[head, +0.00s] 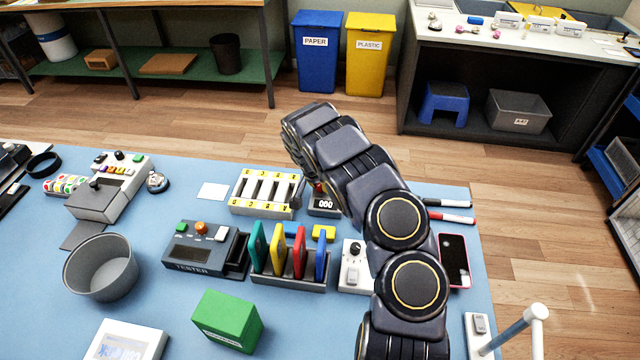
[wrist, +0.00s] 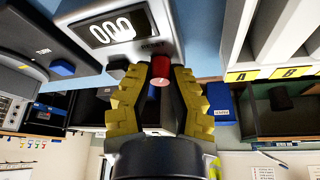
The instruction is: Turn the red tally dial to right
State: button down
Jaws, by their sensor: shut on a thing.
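The red tally dial (wrist: 160,74) sits on the grey tally counter (wrist: 168,42) in the wrist view. A small white mark shows on its face. The counter's display (wrist: 118,27) reads 000. My gripper (wrist: 161,82) has its yellow ridged fingers on either side of the dial, shut on it. In the head view the tally counter (head: 322,209) stands on the blue mat, partly behind my arm. There the gripper's fingers are hidden, and only a bit of red shows above the counter.
A white slotted rack (head: 265,209) with yellow labels stands just left of the counter. A pink-edged phone (head: 455,260) lies right of my arm.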

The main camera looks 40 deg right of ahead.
jog(key=shift+f, duration=0.1)
dwell(0.3)
jog(key=c, duration=0.9)
grip_release()
jog(key=shift+v, duration=4.05)
